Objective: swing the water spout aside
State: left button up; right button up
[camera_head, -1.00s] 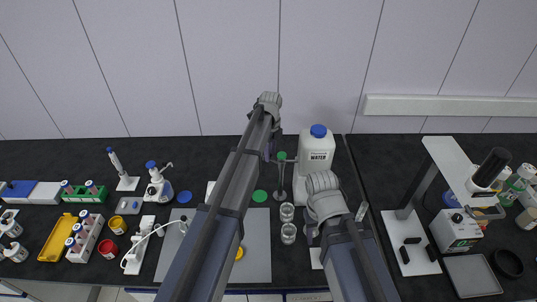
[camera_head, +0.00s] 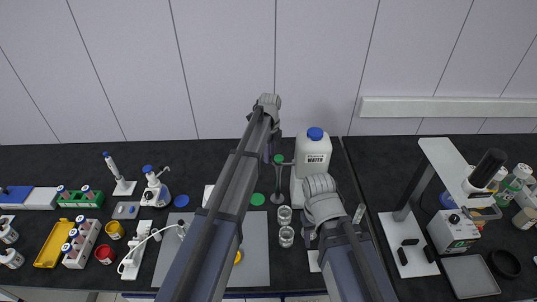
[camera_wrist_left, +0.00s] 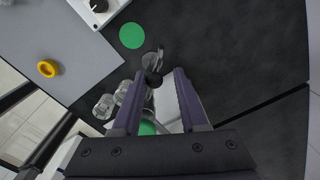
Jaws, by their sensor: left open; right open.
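The white water canister (camera_head: 314,153) with a blue cap stands at the back, right of my left arm. Beside it on its left is a thin grey upright (camera_head: 279,180) with a green top (camera_head: 279,158), which I take as the water spout; a thin bar runs between it and the canister. The green top also shows low between my left fingers in the left wrist view (camera_wrist_left: 147,128). My left gripper (camera_wrist_left: 161,74) is open, fingers either side of a dark round part and grey stem; contact is unclear. My right gripper is hidden behind its arm.
Two clear glasses (camera_head: 285,226) stand in front of the spout. A green disc (camera_head: 258,198) and grey mat (camera_head: 256,250) lie to the left. A white stand (camera_head: 447,165) is far right. The black bench behind the spout is mostly clear.

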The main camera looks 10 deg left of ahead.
pick_arm(q)
jog(key=shift+w+d, duration=0.1)
jog(key=shift+d, duration=0.05)
jog(key=shift+s, duration=0.25)
dwell(0.3)
jog(key=shift+r, duration=0.1)
notch_tip(320, 180, up, 8)
jog(key=p, duration=0.7)
jog(key=shift+f+p, duration=0.25)
jog(key=shift+p, duration=0.1)
jog(key=shift+f, duration=0.1)
dwell(0.8)
